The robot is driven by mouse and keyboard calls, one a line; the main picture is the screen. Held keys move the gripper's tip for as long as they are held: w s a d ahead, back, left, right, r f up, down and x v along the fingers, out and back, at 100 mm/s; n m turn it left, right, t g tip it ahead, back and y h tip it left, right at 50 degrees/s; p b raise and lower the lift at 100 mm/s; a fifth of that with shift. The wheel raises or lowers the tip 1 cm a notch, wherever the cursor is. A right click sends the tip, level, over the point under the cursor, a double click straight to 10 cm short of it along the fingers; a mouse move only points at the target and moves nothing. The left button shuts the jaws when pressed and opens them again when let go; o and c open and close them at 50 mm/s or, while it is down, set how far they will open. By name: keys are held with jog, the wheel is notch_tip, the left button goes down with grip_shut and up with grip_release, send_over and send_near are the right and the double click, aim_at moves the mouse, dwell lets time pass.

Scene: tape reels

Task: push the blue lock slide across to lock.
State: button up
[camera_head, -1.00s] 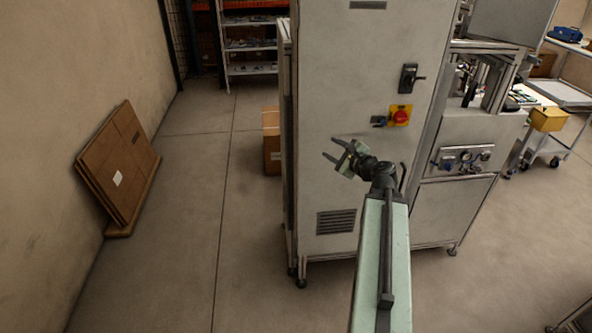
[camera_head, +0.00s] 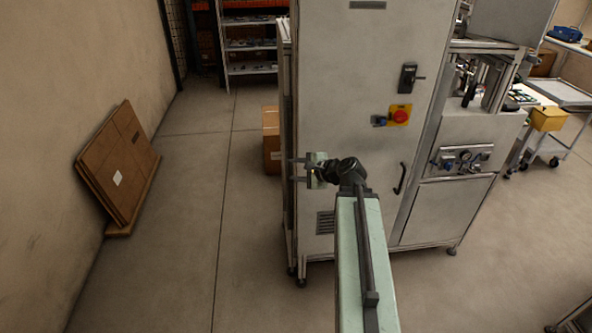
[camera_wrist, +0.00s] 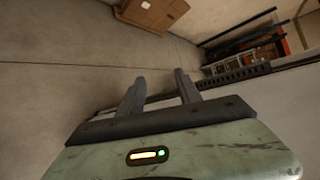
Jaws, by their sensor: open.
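A cardboard box (camera_head: 271,140) stands behind the cabinet's left side.

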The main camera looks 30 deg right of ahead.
jog(key=w+d+r+m+t+h, duration=0.2)
jog(key=d+r+m+t, duration=0.1)
jog(key=d+r+m, duration=0.3)
jog(key=m+t+h, duration=0.1)
jog(key=m+h, duration=0.7)
jog(key=m, duration=0.3)
send_near(384, 123)
jog(key=x, duration=0.9)
jog(key=shift+w+d, duration=0.1)
jog(key=shift+w, duration=0.05)
grip_shut()
